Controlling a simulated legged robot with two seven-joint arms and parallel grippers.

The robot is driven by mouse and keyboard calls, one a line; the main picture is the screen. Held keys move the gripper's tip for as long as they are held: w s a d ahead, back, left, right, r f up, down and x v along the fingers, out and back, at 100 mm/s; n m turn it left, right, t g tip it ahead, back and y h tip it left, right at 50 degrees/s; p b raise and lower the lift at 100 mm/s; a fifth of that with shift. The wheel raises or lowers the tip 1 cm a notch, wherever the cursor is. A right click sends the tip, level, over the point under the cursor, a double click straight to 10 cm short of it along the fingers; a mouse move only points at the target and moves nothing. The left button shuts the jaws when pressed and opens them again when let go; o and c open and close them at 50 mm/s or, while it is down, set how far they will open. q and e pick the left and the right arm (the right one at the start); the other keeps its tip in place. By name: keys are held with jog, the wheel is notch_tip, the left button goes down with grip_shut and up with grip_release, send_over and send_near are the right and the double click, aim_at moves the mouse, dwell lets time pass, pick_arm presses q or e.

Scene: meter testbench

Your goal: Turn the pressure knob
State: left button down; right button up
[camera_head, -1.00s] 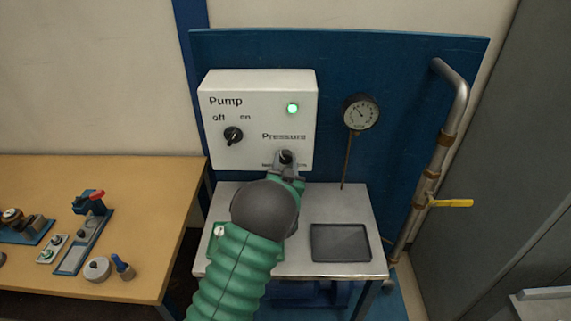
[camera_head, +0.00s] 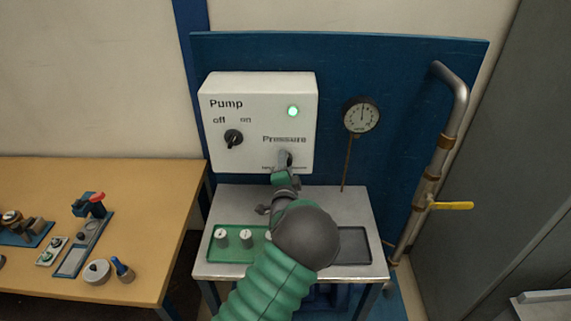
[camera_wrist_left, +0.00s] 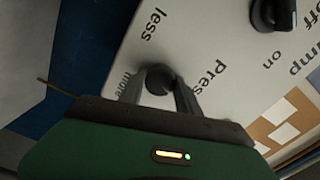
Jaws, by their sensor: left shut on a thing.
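The black pressure knob (camera_wrist_left: 159,79) sits on the white pump control box (camera_head: 225,95), below the word "Pressure". My left gripper (camera_head: 285,162) reaches up to it from below and largely covers it in the head view. In the left wrist view the two fingers of my left gripper (camera_wrist_left: 158,92) are shut on the knob, one on each side. The wrist is rolled, so the panel looks tilted there. The round pressure gauge (camera_head: 361,115) right of the box has its needle pointing about straight up. My right gripper is not in view.
The black pump switch (camera_head: 233,138) and a lit green lamp (camera_head: 292,111) are on the box. A metal table (camera_head: 205,270) below bears a green tray (camera_head: 232,254) with small white-topped parts and a dark tray (camera_head: 354,246). A pipe with a yellow lever (camera_head: 452,205) stands right.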

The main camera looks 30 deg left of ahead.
pick_arm(q)
jog(key=shift+d+f+m, duration=0.1)
jog(key=shift+f+m, duration=0.05)
jog(key=shift+m, duration=1.4)
jog(key=shift+d+f+m, duration=0.1)
jog(key=shift+f+m, duration=0.05)
jog(key=shift+m, duration=1.4)
jog(key=c, duration=1.1)
grip_release()
jog(key=shift+c, duration=0.2)
jog(key=shift+o, duration=1.4)
jog(key=shift+a, duration=0.1)
jog(key=shift+r, duration=0.15)
